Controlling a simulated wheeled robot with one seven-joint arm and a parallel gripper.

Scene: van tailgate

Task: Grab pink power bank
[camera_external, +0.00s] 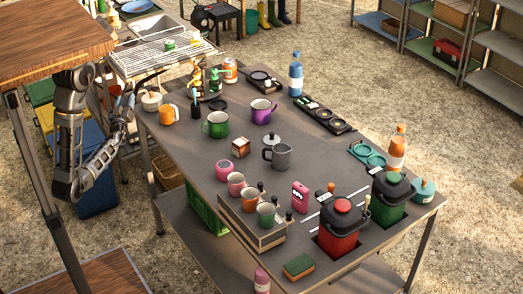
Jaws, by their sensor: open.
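The pink power bank (300,198) stands upright on the grey table, right of the centre of its near half. It has a dark patch with white marks on its face. My gripper (138,90) is at the far left, by the table's left end and well away from the power bank. It is open, with nothing seen between its fingers, though the fingers are small in this view.
Several mugs and bottles crowd the table.

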